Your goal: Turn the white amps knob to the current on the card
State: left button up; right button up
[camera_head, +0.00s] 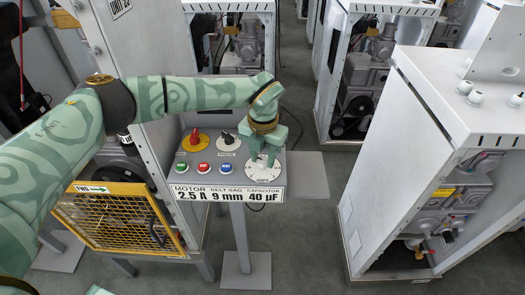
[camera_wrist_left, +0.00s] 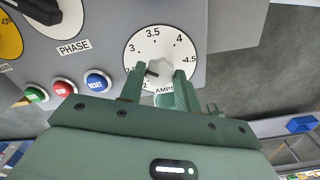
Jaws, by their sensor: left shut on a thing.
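The white amps knob (camera_wrist_left: 160,68) sits at the centre of a white dial (camera_wrist_left: 138,47) marked from 2 to 4.5. In the left wrist view its dark pointer mark points left, towards the 2.5 label. My left gripper (camera_head: 264,153) is shut on the knob from above, and its fingers (camera_wrist_left: 167,82) flank it and cover part of the dial. In the head view the dial (camera_head: 263,174) is partly hidden under the gripper. The card (camera_head: 228,194) on the panel's front edge reads motor 2.5 A, belt sag 9 mm, capacitor 40 µF.
The grey panel (camera_head: 212,163) also carries a red knob on a yellow plate (camera_head: 194,140), a black phase knob (camera_head: 227,139), and green, red and blue buttons (camera_wrist_left: 97,81). A yellow mesh guard (camera_head: 122,216) is at left. Open-fronted white cabinets (camera_head: 440,95) stand at right and behind.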

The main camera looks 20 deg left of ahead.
aim_at(263, 160)
pick_arm(q)
jog(key=n+p, duration=0.2)
jog(key=n, duration=0.1)
jog(key=shift+r+n, duration=0.2)
jog(key=shift+n, duration=0.1)
jog(key=shift+w+n+p, duration=0.1)
jog(key=shift+n+p, duration=0.7)
jog(key=shift+n, duration=0.8)
jog(key=shift+f, duration=0.1)
jog(key=o, duration=1)
jog(key=shift+c, duration=0.2)
notch_tip(263, 160, up, 16)
